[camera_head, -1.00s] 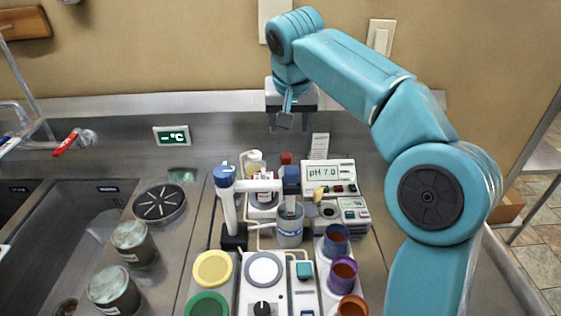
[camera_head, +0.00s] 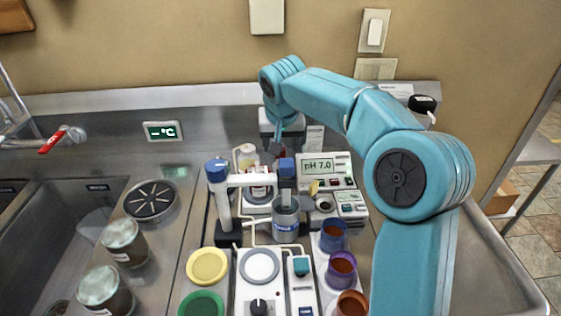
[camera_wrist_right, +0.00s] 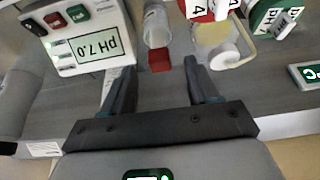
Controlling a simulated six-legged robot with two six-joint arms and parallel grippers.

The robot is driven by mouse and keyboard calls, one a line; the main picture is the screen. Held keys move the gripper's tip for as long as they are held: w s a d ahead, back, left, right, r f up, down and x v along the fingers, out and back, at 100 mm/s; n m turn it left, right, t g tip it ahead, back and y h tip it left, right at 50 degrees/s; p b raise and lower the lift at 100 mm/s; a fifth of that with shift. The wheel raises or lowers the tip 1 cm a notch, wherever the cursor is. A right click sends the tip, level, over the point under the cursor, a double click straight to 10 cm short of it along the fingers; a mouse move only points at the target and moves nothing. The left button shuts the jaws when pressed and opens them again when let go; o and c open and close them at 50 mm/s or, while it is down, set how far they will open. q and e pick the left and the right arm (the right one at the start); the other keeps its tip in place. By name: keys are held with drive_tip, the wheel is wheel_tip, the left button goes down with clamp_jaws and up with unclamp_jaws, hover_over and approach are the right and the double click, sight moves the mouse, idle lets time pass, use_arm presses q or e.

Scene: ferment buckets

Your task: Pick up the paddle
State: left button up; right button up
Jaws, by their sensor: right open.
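I cannot make out a paddle for certain. The only candidate I see between my right fingers is a small red block (camera_wrist_right: 159,60) beside a clear cylinder (camera_wrist_right: 156,25) in the wrist view; in the head view my gripper mostly covers the red part. My right gripper (camera_wrist_right: 160,70) is open, with its fingers apart on either side of the red block's position, and I cannot tell how far above it they are. In the head view this gripper (camera_head: 276,146) hangs down behind the stirrer. My left gripper is not in view.
A stirrer with blue caps (camera_head: 217,170) stands over a grey beaker (camera_head: 286,220). A pH meter (camera_head: 325,170) is close to its right. Purple and orange cups (camera_head: 341,268) and yellow and green lids (camera_head: 207,266) are in front. A sink (camera_head: 50,235) is left.

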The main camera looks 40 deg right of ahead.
drive_tip(key=x, duration=0.4)
drive_tip(key=shift+w+d+f, duration=0.2)
drive_tip(key=shift+d+f, duration=0.05)
drive_tip(key=shift+f, duration=0.05)
drive_tip(key=shift+a, duration=0.1)
drive_tip(key=c, duration=1)
